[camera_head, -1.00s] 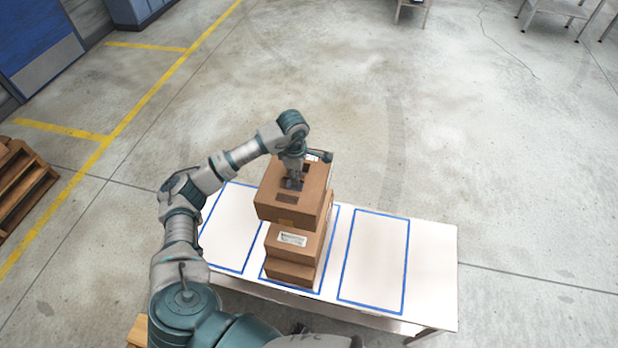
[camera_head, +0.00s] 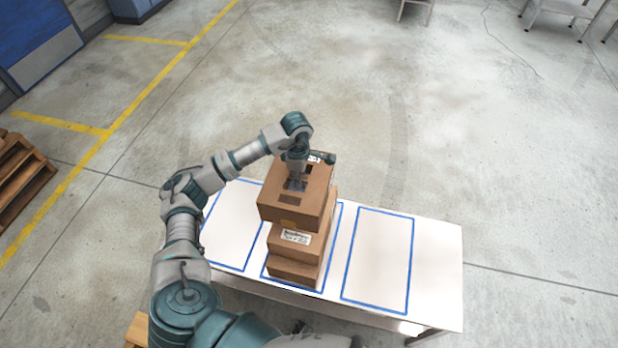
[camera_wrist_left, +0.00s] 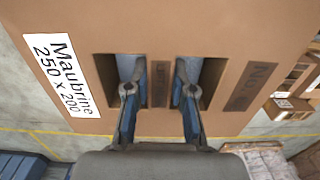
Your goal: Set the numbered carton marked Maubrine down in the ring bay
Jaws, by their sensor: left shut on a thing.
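The brown carton marked Maubrine (camera_head: 312,205) is held by my left gripper (camera_head: 296,183), whose fingers go into two slots in its top. In the left wrist view the carton's (camera_wrist_left: 210,25) white label reads "Maubrine 250 x 200", and the gripper (camera_wrist_left: 160,91) is shut on it. The carton is over a stack of brown cartons (camera_head: 292,270) in the middle blue-outlined bay; I cannot tell if it touches them. A left bay (camera_head: 232,235) and a right bay (camera_head: 378,260) look empty. No ring mark is legible. My right gripper is out of view.
The white table (camera_head: 438,270) has bare surface right of the right bay. A wooden pallet stack (camera_head: 22,180) stands on the floor at the left. Yellow floor lines (camera_head: 150,90) run past the table. Metal stands (camera_head: 560,10) are far off at the top right.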

